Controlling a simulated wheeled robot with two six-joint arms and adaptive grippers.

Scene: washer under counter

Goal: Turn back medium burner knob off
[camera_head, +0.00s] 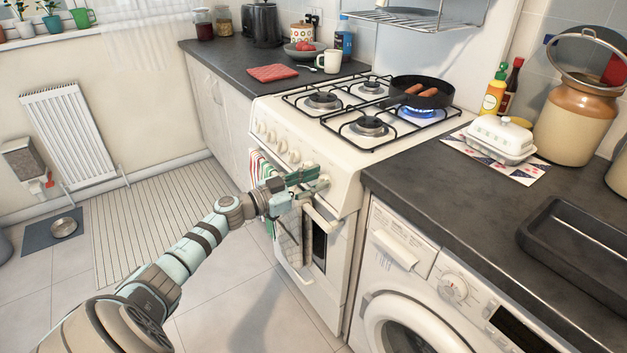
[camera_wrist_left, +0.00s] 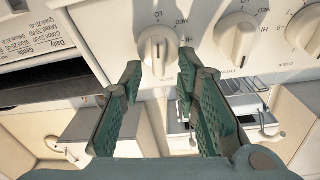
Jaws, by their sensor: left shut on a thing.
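The white cooker (camera_head: 300,130) has a row of white knobs (camera_head: 281,146) along its front panel. My left gripper (camera_head: 318,178) reaches the right end of this row from the left and front. In the left wrist view, its green fingers (camera_wrist_left: 159,66) are closed around a white knob (camera_wrist_left: 157,45), one fingertip on each side. Another knob (camera_wrist_left: 236,37) stands beside it. The gripper hides the held knob in the head view. The back right burner shows a blue flame (camera_head: 420,111) under a black pan (camera_head: 437,99) with sausages. My right gripper is out of view.
A striped towel (camera_head: 257,168) hangs on the oven front behind my gripper. The oven handle (camera_head: 322,221) lies just below it. A washing machine (camera_head: 400,285) stands to the right under the dark counter (camera_head: 470,215).

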